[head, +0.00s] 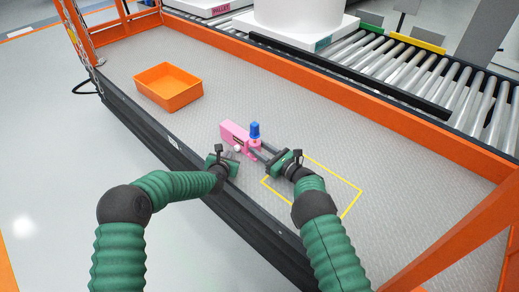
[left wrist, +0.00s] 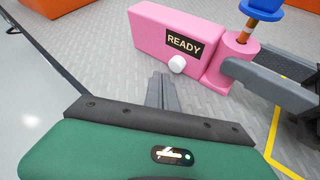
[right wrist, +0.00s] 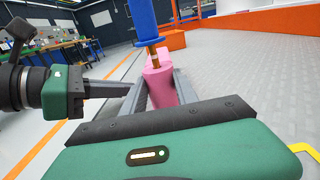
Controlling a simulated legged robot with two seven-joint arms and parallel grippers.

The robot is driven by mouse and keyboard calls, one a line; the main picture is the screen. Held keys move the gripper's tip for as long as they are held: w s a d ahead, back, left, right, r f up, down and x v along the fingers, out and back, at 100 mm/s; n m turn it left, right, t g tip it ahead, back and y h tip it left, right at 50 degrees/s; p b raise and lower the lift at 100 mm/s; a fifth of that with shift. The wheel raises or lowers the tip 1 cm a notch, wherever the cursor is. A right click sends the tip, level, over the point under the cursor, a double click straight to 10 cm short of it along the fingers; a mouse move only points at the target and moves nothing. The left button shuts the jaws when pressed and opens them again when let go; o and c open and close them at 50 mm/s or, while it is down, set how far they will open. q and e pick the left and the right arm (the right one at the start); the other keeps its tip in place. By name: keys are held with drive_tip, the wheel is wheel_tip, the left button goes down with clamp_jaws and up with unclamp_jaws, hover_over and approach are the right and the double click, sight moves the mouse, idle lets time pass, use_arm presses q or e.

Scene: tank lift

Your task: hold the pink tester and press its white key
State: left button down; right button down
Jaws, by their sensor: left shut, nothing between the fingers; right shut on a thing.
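The pink tester (head: 236,135) is a pink block with a round pink post at its right end and a blue-topped probe (head: 255,130) standing in the post. In the left wrist view its dark display (left wrist: 184,44) reads "READY", and the white key (left wrist: 177,64) sits below it on the same face. My right gripper (head: 262,153) is shut on the tester's round post (right wrist: 158,85). My left gripper (head: 232,157) is shut and empty. Its fingertips (left wrist: 163,82) are close in front of the white key; I cannot tell whether they touch it.
An orange bin (head: 168,87) stands on the platform at the back left. A yellow outline (head: 343,181) marks the floor beside my right gripper. Orange rails (head: 360,98) edge the platform, with a roller conveyor (head: 400,65) beyond. The platform's middle right is clear.

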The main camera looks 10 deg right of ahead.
use_arm(q)
drive_tip(key=shift+w+d+r, duration=0.1)
drive_tip(key=shift+w+d, duration=0.2)
drive_tip(key=shift+d, duration=0.05)
drive_tip(key=shift+w+d, duration=0.3)
drive_tip(key=shift+d, duration=0.05)
idle(0.6)
drive_tip(key=shift+s+a, duration=0.65)
drive_tip(key=shift+a, duration=0.05)
drive_tip(key=shift+s+a, duration=1.95)
drive_tip(key=shift+a, duration=0.3)
